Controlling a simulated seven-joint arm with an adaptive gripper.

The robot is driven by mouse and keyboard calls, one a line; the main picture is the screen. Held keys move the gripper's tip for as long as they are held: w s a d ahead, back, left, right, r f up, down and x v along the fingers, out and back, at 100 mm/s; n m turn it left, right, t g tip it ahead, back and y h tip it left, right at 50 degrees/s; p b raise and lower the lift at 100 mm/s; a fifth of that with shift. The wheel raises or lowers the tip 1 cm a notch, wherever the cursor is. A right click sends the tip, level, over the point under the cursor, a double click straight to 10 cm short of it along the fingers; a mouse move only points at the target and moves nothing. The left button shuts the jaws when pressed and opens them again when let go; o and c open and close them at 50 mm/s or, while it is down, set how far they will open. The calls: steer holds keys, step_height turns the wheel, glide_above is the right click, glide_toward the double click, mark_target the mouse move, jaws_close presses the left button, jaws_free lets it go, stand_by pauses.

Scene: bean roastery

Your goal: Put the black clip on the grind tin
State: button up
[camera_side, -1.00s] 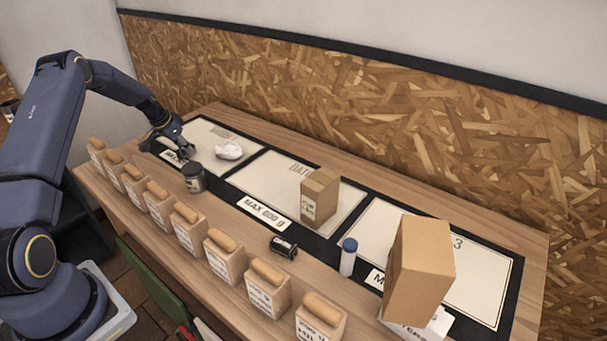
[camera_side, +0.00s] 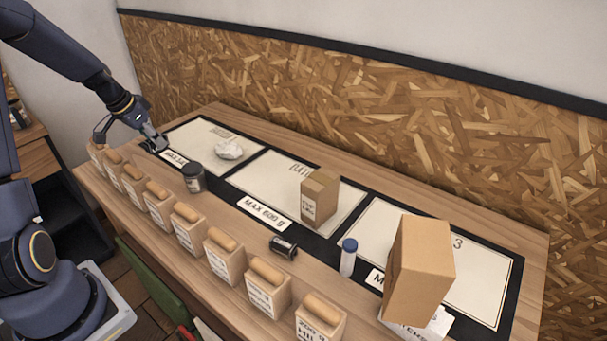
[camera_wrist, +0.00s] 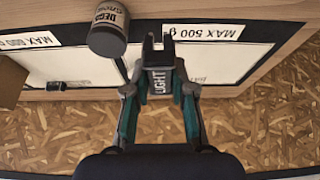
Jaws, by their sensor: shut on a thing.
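My gripper (camera_wrist: 160,85) is shut on a dark clip (camera_wrist: 158,50) with a pale label reading "LIGHT" and two prongs pointing away from the fingers. In the side view my gripper (camera_side: 155,142) is at the far left end of the counter, by the first mat panel. The clip is too small to make out there. The dark grey tin (camera_side: 194,178) stands upright on the counter, right of and nearer than my gripper. In the wrist view the tin (camera_wrist: 108,35), lettered "DECA…", is left of the clip and apart from it.
Several wooden blocks with rounded tops (camera_side: 188,228) line the front edge. A crumpled white thing (camera_side: 229,149) lies on the first panel. A small carton (camera_side: 320,197), a lying black canister (camera_side: 283,248), a blue-capped tube (camera_side: 348,258) and a tall carton (camera_side: 420,270) stand farther right.

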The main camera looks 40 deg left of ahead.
steer(key=s+d+r, duration=0.4)
steer(key=d, duration=0.3)
steer(key=s+d+r, duration=0.4)
steer(key=s+d, duration=0.1)
steer(key=d, duration=0.1)
glide_toward(195, 165)
steer(key=shift+w+d+f, duration=0.25)
steer(key=shift+w+f, duration=0.6)
steer(key=shift+w, duration=0.1)
steer(key=shift+w+a+f, duration=0.15)
steer(key=shift+w+f, duration=0.15)
steer(key=shift+f, duration=0.1)
steer(key=shift+w+f, duration=0.1)
steer(key=shift+f, duration=1.55)
steer(key=shift+f, duration=0.15)
steer(key=o, duration=0.8)
